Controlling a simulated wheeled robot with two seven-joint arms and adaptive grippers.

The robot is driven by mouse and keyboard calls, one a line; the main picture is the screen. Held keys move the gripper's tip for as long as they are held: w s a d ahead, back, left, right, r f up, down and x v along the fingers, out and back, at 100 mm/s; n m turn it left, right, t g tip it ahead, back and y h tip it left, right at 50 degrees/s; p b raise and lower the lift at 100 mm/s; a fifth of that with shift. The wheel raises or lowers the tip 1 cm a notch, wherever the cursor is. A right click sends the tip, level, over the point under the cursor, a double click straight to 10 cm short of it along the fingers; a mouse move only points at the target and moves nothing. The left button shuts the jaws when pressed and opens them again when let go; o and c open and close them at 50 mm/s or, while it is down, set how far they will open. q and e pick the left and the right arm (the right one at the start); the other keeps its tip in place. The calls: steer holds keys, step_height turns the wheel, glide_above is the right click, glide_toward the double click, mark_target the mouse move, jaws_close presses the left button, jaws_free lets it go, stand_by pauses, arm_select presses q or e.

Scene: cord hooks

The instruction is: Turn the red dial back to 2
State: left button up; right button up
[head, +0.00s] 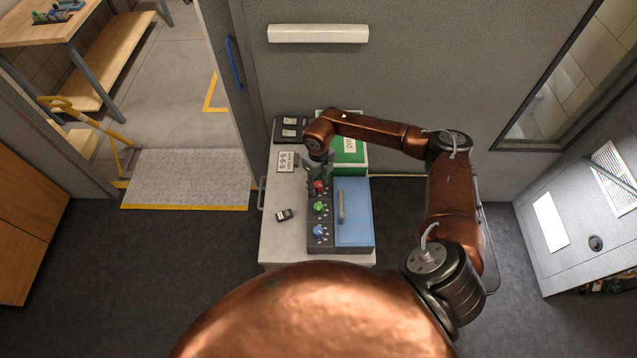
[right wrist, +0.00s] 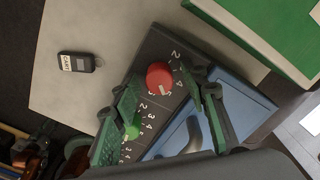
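The red dial (head: 319,186) is the top one of a column on a dark control panel (head: 313,244). In the right wrist view the red dial (right wrist: 159,74) is a round knob with white numbers, including a 2, printed along its right side. I cannot make out where its pointer stands. My right gripper (head: 318,168) reaches down over the panel at the red dial. In the right wrist view its green-padded fingers (right wrist: 161,86) are apart, one on each side of the dial; contact is not clear. My left gripper is not in view.
A green dial (head: 319,208) and a blue dial (head: 319,231) sit below the red one. A blue lid with a handle (head: 354,232) is on the right. A black key fob (head: 284,215) lies on the pale cart top (head: 281,245). A green box (head: 350,158) stands behind.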

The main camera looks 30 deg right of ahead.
jaws_close()
stand_by(0.4)
